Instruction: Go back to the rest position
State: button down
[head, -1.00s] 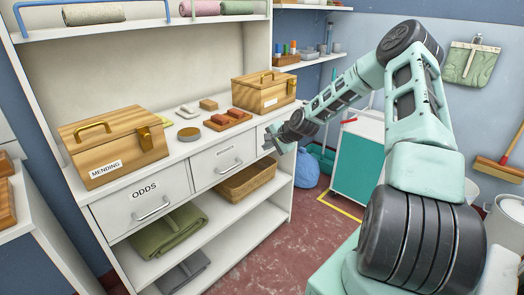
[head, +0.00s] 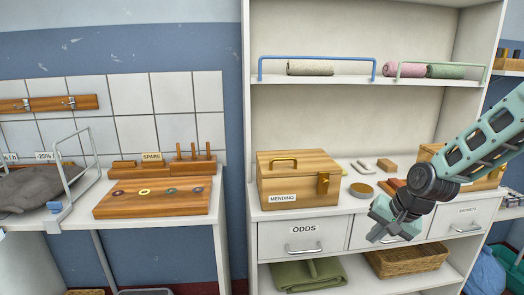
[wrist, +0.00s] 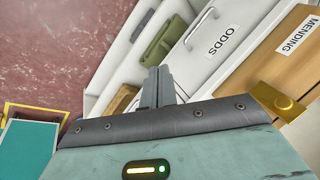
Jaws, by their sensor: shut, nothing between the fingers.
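My gripper (head: 380,236) is in front of the shelf unit's middle drawer (head: 386,229) in the head view, with my arm reaching in from the right. Its fingers are together with nothing between them. In the wrist view the gripper (wrist: 158,78) points toward the shelf unit, with the ODDS drawer (wrist: 212,42) and the lower shelf beyond it. Whether the fingers touch the drawer front cannot be told. All the drawers in view look closed.
The mending box (head: 300,180) stands on the counter left of my gripper. A wicker basket (head: 405,261) and folded green cloth (head: 308,274) lie on the shelf below. A side table (head: 150,222) with a wooden pegboard is at left. Red floor (wrist: 50,50) shows clear in the wrist view.

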jog(key=s+a+r+n+g, duration=0.1)
jog(key=s+a+r+n, duration=0.15)
jog(key=s+a, duration=0.25)
jog(key=s+a+r+n+g+h+p, duration=0.1)
jog(key=s+a+r+n, duration=0.15)
jog(key=s+a, duration=0.2)
jog(key=s+a+r+n+g, duration=0.1)
jog(key=s+a+n, duration=0.25)
jog(key=s, duration=0.25)
jog(key=s+a+r+n, duration=0.1)
jog(key=s+r+n, duration=0.1)
jog(key=s, duration=0.6)
jog(key=s+a+r+n+g+h, duration=0.1)
jog(key=s+a+r+n, duration=0.1)
jog(key=s, duration=0.5)
jog(key=shift+s+r+n+h+p, duration=0.2)
jog(key=shift+s+n+h+p, duration=0.15)
jog(key=shift+n, duration=0.2)
